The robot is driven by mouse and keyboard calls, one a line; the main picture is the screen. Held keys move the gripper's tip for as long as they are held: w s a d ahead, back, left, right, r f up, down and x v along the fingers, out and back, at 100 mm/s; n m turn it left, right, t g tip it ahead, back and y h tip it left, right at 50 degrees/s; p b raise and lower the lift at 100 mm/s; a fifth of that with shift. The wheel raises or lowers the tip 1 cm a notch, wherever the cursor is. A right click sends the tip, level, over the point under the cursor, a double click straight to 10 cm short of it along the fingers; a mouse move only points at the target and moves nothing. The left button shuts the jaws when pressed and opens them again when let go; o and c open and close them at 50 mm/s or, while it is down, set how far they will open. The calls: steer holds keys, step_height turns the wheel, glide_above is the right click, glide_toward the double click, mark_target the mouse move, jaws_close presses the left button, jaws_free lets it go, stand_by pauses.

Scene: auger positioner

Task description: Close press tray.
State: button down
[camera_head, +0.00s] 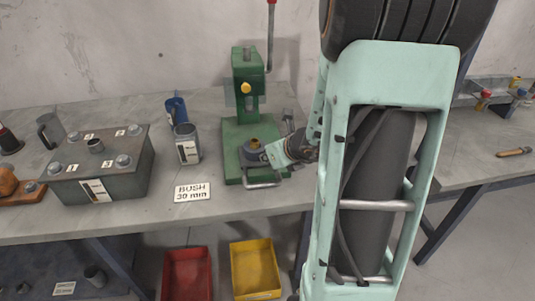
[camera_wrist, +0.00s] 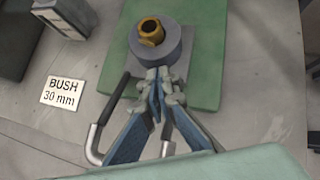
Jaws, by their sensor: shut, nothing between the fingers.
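The green press (camera_head: 246,90) stands on the bench with its lever up. On its green base (camera_wrist: 205,80) sits a grey round block (camera_wrist: 172,52) with a brass bush (camera_wrist: 151,30) on top; the bush also shows in the head view (camera_head: 254,144). A metal U-shaped handle (camera_head: 264,184) sticks out at the front of the base; in the wrist view the handle (camera_wrist: 97,135) passes partly behind my fingers. My gripper (camera_wrist: 160,80) is shut and empty, its tips close to the front of the grey block. I cannot tell whether they touch. My arm hides the press's right side.
A sign reading "BUSH 30 mm" (camera_head: 192,192) lies left of the press. Red (camera_head: 187,275) and yellow (camera_head: 255,268) bins sit below the bench edge.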

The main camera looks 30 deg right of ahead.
steer(key=shift+x, duration=0.8)
steer(key=shift+w, duration=0.1)
steer(key=w+d+p, duration=0.1)
steer(key=w, duration=0.3)
steer(key=w+d, duration=0.1)
steer(key=w, duration=0.3)
steer(key=w+d+p, duration=0.1)
steer(key=w, duration=0.3)
steer(key=shift+d+r+p, duration=0.1)
steer(key=shift+d+p, duration=0.15)
steer(key=shift+p, duration=0.1)
steer(key=shift+r, duration=0.1)
steer(key=shift+w+r, duration=0.1)
